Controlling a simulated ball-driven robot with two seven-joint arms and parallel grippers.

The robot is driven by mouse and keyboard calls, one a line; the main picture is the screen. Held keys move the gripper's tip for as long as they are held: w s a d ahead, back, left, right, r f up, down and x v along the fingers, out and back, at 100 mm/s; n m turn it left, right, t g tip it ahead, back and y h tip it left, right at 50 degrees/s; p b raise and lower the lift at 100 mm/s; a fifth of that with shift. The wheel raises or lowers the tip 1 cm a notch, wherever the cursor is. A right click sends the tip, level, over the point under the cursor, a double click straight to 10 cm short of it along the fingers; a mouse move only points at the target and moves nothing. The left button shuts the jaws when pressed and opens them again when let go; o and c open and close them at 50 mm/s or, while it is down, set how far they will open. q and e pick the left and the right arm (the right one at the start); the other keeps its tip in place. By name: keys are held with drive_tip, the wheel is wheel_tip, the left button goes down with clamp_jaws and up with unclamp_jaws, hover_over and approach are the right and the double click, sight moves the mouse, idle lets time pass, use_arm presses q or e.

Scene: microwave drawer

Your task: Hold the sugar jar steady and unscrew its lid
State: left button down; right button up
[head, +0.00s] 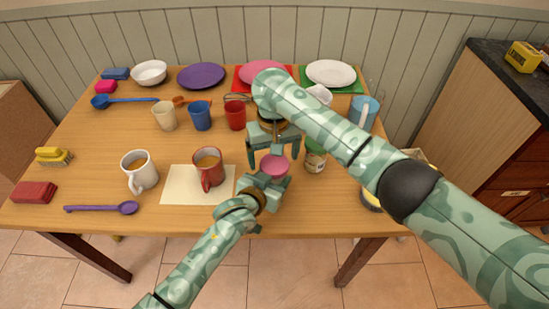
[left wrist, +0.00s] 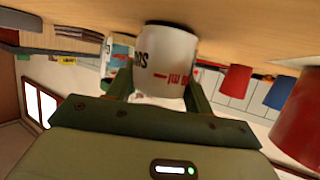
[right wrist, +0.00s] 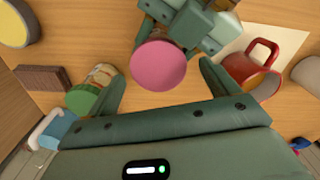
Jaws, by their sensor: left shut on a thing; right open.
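The sugar jar stands upright on the table near the front edge, with its round pink lid (head: 274,165) on top. Its white body with dark and red lettering shows in the left wrist view (left wrist: 168,55). My left gripper (head: 268,181) is shut on the jar's body from the front. My right gripper (head: 273,153) is open above the jar, pointing down. In the right wrist view the pink lid (right wrist: 158,65) sits between the two spread fingers, with gaps on both sides. From the head, the jar's body is mostly hidden by the lid and left gripper.
A red mug (head: 208,170) stands on a cream sheet (head: 180,190) left of the jar. A green-lidded jar (head: 316,157) stands close on the right. Cups and plates, including a purple plate (head: 201,76), fill the back. The table between the white mug (head: 139,173) and beige cup (head: 165,116) is clear.

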wheel_tip(320, 180, up, 3)
drive_tip(key=shift+f, duration=0.1)
drive_tip(key=shift+c, duration=0.5)
wheel_tip(320, 180, up, 3)
drive_tip(key=m, duration=0.3)
drive_tip(key=shift+f, duration=0.15)
wheel_tip(320, 180, down, 7)
drive_tip(key=shift+f, duration=0.15)
drive_tip(key=c, duration=1)
drive_tip(key=n, duration=0.3)
drive_tip(key=o, duration=1.1)
drive_tip(key=shift+c, duration=0.2)
